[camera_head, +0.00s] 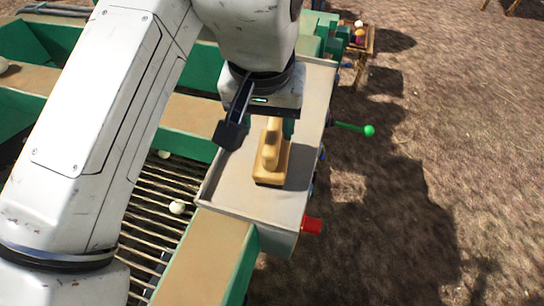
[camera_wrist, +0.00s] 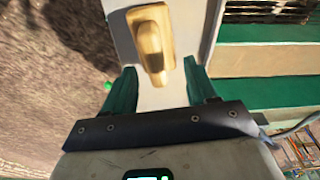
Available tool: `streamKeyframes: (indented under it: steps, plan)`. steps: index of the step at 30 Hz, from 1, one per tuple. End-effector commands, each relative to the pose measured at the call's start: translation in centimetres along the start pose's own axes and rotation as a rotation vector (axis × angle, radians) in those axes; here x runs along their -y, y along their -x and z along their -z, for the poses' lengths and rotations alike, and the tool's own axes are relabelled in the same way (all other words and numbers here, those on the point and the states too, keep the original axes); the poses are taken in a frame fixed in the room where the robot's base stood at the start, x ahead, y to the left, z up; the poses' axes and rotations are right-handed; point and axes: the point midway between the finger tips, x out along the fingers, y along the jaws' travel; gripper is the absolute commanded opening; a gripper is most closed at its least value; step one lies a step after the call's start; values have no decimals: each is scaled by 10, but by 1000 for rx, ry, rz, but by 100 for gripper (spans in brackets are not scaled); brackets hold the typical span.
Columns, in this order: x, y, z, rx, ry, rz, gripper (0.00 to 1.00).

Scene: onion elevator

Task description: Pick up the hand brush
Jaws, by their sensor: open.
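The hand brush (camera_head: 271,158) is a tan wooden block with a raised handle. It lies on a grey metal box top (camera_head: 232,190) in the head view. In the wrist view the brush (camera_wrist: 151,42) lies ahead of the fingers, roughly centred between them. My gripper (camera_head: 258,133) is open and empty, above and just beyond the brush.
A green lever knob (camera_head: 369,131) and a red button (camera_head: 312,225) stick out from the box's right side. A slatted conveyor (camera_head: 150,205) with onions (camera_head: 177,207) runs at left. A small table (camera_head: 362,40) stands at the back. Bare ground lies at right.

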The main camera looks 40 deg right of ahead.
Motion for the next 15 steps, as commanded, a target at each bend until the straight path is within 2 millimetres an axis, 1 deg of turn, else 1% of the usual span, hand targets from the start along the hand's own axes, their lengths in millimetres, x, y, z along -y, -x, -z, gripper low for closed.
streamKeyframes:
  steps: [5,7,15]
  plan:
    - [-1,-7,1,0,-1,1,57]
    - [-2,-13,1,0,-2,0,57]
    - [-7,-46,3,1,-2,1,57]
